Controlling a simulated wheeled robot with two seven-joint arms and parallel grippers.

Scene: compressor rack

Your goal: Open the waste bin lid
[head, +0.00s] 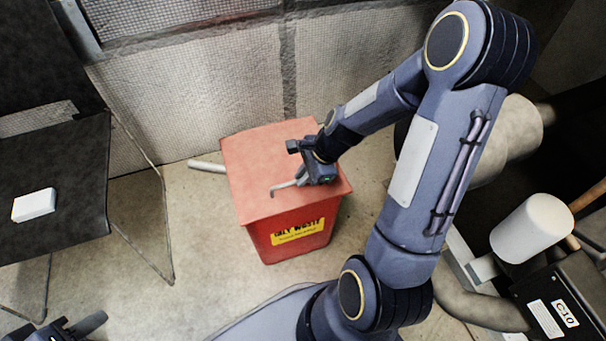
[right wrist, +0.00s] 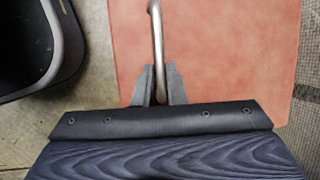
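The red waste bin (head: 290,240) stands on the floor in the middle of the head view, with a yellow label on its front. Its paler red lid (head: 250,160) lies flat over the top, closed. The lid also fills much of the right wrist view (right wrist: 230,50). A grey metal handle (head: 283,187) is on the lid; it shows as a bar in the right wrist view (right wrist: 157,40). My right gripper (head: 303,179) is at the handle, its fingers (right wrist: 158,85) close on both sides of the bar. My left gripper (head: 75,328) is partly cut off at the bottom left, away from the bin.
A dark chair or bench (head: 60,180) with a white box (head: 34,205) stands at the left. A mesh-covered wall (head: 190,90) is behind the bin. Pipes and a white cylinder (head: 532,228) are at the right. Bare floor (head: 215,260) lies left of the bin.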

